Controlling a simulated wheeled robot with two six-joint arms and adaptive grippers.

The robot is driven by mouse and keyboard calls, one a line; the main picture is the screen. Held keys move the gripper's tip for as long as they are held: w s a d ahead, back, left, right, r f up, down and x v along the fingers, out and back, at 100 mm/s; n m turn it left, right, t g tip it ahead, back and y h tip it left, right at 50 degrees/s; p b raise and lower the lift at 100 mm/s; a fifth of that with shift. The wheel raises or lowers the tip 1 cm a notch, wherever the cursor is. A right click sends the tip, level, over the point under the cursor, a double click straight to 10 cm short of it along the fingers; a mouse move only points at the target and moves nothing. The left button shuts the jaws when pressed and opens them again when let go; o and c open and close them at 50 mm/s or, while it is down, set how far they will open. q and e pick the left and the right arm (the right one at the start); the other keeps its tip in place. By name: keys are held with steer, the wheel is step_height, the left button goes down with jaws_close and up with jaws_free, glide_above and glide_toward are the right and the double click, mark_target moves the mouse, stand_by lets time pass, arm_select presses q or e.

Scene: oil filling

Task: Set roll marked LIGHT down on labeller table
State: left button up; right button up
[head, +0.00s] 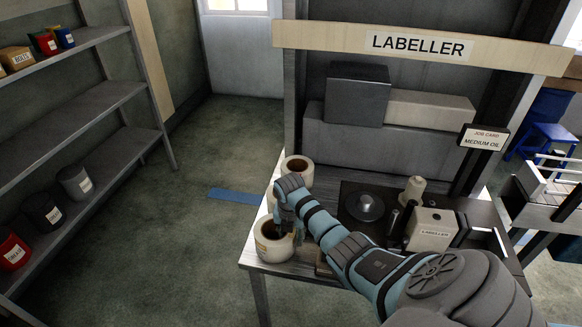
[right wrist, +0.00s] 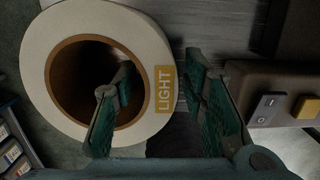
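The roll marked LIGHT (right wrist: 70,45) is white with a brown hollow core and a yellow LIGHT label (right wrist: 165,88). In the head view this roll (head: 268,248) appears to stand upright on the front-left corner of the labeller table (head: 278,268). My right gripper (right wrist: 160,85) is open around the roll's wall. One finger is in the core and the other is outside beside the label. Gaps show between both fingers and the wall. In the head view my right gripper (head: 284,222) is over the roll and partly hides it. My left gripper is not in view.
Another roll (head: 299,166) stands farther back on the table, and part of one shows behind my gripper. The labeller (head: 431,232), a dark disc (head: 366,205) and a card reading MEDIUM OIL (head: 483,138) are to the right. Shelves (head: 70,110) stand left across open floor.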

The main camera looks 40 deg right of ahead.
steer(key=shift+r, duration=0.1)
steer(key=shift+r, duration=0.55)
step_height(320, 180, up, 11)
steer(key=a+p, duration=0.1)
steer(key=p, duration=0.1)
steer(key=shift+s, duration=0.45)
steer(key=shift+a, duration=0.1)
